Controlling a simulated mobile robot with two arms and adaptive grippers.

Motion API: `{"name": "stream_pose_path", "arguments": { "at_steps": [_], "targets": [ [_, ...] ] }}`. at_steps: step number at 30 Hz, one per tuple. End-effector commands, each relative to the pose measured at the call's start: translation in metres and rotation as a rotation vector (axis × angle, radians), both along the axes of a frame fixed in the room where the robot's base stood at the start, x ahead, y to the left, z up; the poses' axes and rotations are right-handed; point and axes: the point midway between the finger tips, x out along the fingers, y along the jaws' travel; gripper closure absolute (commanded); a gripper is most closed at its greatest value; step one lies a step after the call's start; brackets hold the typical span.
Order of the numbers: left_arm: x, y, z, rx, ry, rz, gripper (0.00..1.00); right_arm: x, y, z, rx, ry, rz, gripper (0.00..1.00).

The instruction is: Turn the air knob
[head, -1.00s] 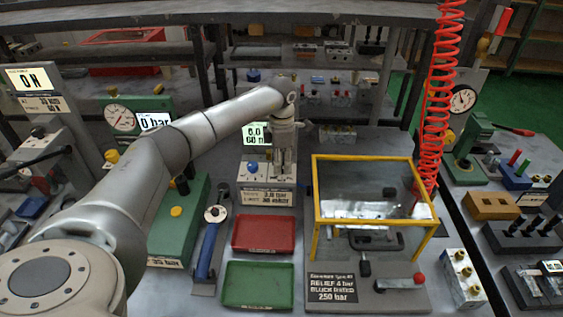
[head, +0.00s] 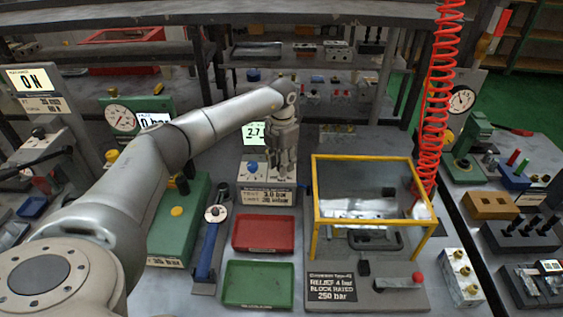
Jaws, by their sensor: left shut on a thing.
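A grey valve box (head: 247,178) stands mid-table with a blue knob (head: 253,167) on its top left and a label on its front. A lit display (head: 255,132) behind it reads about 2.7; its right part is covered by my arm. My left gripper (head: 283,174) points down at the right part of the box top. It is shut on what seems to be the air knob, which the fingers hide. My right gripper is not in view.
A red tray (head: 264,249) and a green tray (head: 232,299) lie in front of the box. A yellow-framed clear guard (head: 363,157) stands close on the right, with a red coiled hose (head: 436,100) beside it. A blue-handled tool (head: 207,252) lies left of the trays.

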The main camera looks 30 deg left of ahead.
Motion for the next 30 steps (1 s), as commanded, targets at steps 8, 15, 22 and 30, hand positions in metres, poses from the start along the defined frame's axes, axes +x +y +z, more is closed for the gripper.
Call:
{"name": "stream_pose_path", "arguments": {
  "at_steps": [8,15,22,30],
  "targets": [
    [0.0012,0.0007,0.0018,0.001,-0.004,0.011,0.94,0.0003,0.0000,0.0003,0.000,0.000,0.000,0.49],
    [0.0011,0.0008,0.0017,0.001,-0.004,0.010,0.60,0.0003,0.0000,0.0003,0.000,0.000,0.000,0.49],
    [0.0006,0.0004,0.0008,0.001,-0.002,0.008,0.49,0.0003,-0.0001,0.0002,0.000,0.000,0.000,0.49],
    [0.0010,0.0002,0.0078,-0.001,-0.003,0.007,0.49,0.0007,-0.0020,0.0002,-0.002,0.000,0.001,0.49]
  ]
}}
